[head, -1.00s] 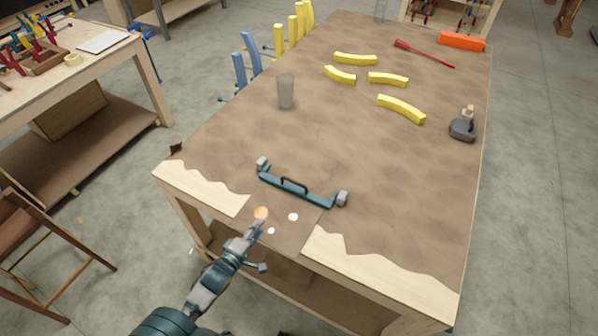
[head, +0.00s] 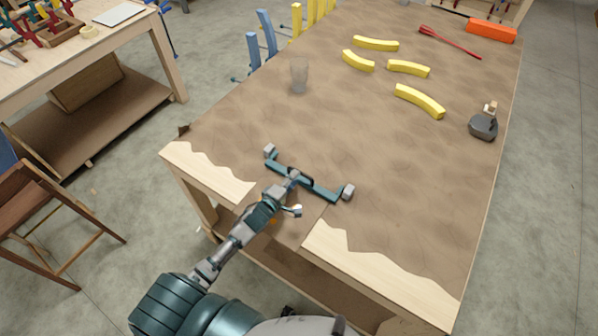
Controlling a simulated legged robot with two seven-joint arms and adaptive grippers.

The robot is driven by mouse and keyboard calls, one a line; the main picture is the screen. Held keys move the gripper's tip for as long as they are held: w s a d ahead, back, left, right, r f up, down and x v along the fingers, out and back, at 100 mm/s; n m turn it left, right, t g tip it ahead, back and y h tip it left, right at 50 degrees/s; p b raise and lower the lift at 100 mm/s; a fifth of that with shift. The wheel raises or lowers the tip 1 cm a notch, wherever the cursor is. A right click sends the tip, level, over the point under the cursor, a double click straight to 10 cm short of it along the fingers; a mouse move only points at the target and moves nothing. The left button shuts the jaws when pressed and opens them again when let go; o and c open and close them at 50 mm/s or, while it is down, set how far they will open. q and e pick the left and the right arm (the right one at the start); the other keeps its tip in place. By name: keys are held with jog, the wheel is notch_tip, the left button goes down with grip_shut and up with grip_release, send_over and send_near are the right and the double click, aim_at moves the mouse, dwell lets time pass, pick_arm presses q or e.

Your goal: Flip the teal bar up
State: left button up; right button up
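The teal bar (head: 323,193) lies low across the near end of the brown-covered table, between two grey end blocks (head: 348,192). It has a dark raised handle (head: 307,180) in its middle. My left gripper (head: 295,179) is at the bar's middle, by the left part of the handle, and hides some of both. I cannot tell whether its fingers are closed around the handle or only touching it. My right gripper is not in view.
Several yellow curved pieces (head: 420,101), a clear cup (head: 299,75), a dark grey tool (head: 484,126) and a red tool (head: 449,41) lie farther back on the table (head: 400,200). The surface around the bar is clear. A wooden chair (head: 45,215) stands at left.

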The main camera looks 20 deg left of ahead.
aim_at(302, 173)
pick_arm(q)
jog(key=w, duration=0.1)
jog(key=w+d, duration=0.1)
jog(key=w, duration=0.1)
jog(key=shift+w+d+f, duration=0.15)
jog(key=shift+w+d, duration=0.1)
jog(key=shift+w, duration=0.1)
jog(key=shift+w+f, duration=0.1)
jog(key=shift+w, duration=0.25)
jog(key=shift+a+f, duration=0.1)
jog(key=shift+a, duration=0.3)
jog(key=shift+c, duration=0.4)
jog(key=shift+a, duration=0.1)
jog(key=c, duration=0.4)
grip_shut()
jog(key=shift+d, duration=0.25)
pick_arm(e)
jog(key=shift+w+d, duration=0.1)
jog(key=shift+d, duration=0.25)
